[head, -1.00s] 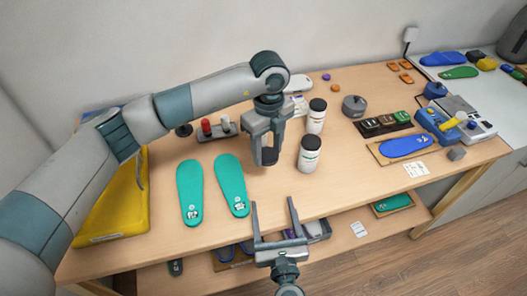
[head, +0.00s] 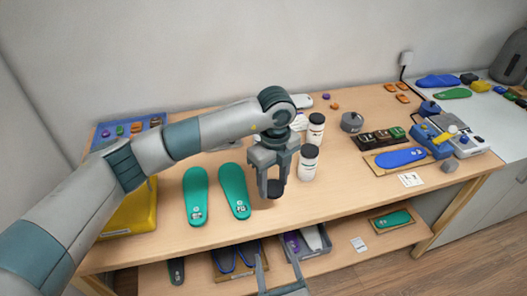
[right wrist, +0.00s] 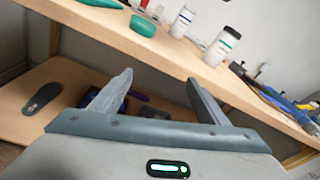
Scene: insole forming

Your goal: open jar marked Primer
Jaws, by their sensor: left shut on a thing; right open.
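Two white jars with dark tops stand upright right of my left gripper: a front jar (head: 308,166) and a back jar (head: 316,131). The right wrist view also shows the front jar (right wrist: 220,47) and the back jar (right wrist: 181,21). Their labels are too small to read, so I cannot tell which is Primer. My left gripper (head: 275,182) is shut on a small dark, round, lid-like piece (head: 276,190), low over the table, left of the front jar and apart from it. My right gripper (head: 277,256) is open and empty before the table's front edge, also in the right wrist view (right wrist: 160,80).
Two teal insoles (head: 197,197) lie left of the gripper. A yellow bin (head: 128,214) is at the left. A grey round container (head: 352,122), a dark tray (head: 381,139) and a blue insole (head: 400,158) are at the right. A shelf lies below.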

